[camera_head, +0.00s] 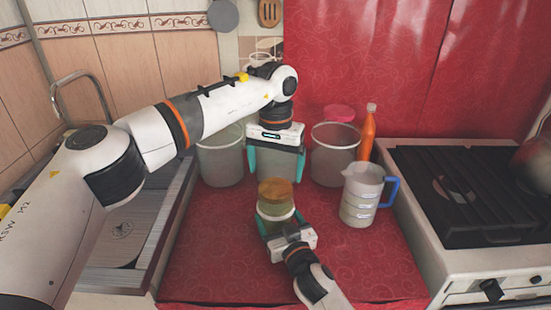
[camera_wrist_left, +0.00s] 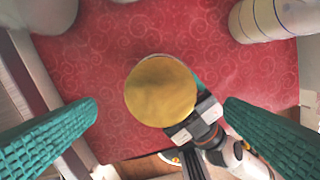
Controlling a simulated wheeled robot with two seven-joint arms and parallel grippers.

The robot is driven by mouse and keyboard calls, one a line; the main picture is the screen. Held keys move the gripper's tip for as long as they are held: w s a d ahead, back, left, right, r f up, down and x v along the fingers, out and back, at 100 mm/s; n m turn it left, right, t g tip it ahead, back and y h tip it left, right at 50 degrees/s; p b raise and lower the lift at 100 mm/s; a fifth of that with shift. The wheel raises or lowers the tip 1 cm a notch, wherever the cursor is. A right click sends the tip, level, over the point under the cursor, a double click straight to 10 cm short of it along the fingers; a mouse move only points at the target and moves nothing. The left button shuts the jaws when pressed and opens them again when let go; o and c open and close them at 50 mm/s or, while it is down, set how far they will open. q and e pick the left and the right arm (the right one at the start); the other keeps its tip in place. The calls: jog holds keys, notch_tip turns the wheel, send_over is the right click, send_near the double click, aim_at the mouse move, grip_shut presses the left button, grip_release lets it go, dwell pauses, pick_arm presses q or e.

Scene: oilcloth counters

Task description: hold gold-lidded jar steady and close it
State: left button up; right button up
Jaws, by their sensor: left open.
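The gold-lidded jar (camera_head: 274,209) stands upright on the red oilcloth in the middle of the counter. Its round gold lid (camera_head: 275,188) sits on top; whether it is tight cannot be told. In the left wrist view the lid (camera_wrist_left: 161,90) lies centred between the finger lines, below them. My left gripper (camera_head: 276,178) is open and empty, pointing down above the jar. My right gripper (camera_head: 281,222) reaches in from the front, low on the jar, with a teal finger on each side of its body. It appears shut on the jar; the contact is partly hidden.
Clear containers (camera_head: 221,160) (camera_head: 334,160) stand behind on both sides. A measuring jug (camera_head: 361,195) with a blue handle is right of the jar, and an orange bottle (camera_head: 368,135) is behind. The stove (camera_head: 470,195) is at right, the sink (camera_head: 125,235) at left. Front oilcloth is partly free.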

pick_arm(q)
jog(key=n, duration=0.4)
jog(key=shift+r, duration=0.2)
jog(key=n, duration=0.4)
jog(key=shift+r, duration=0.2)
jog(key=n, duration=0.4)
jog(key=shift+r+n, duration=0.15)
jog(key=shift+n, duration=0.15)
jog(key=n, duration=0.4)
jog(key=shift+r, duration=0.2)
jog(key=n, duration=0.4)
jog(key=shift+r+n, duration=0.2)
jog(key=shift+n, duration=0.1)
jog(key=n, duration=0.4)
jog(key=shift+r, duration=0.15)
jog(key=n, duration=0.4)
jog(key=shift+r, duration=0.2)
jog(key=n, duration=0.6)
jog(key=shift+r, duration=0.2)
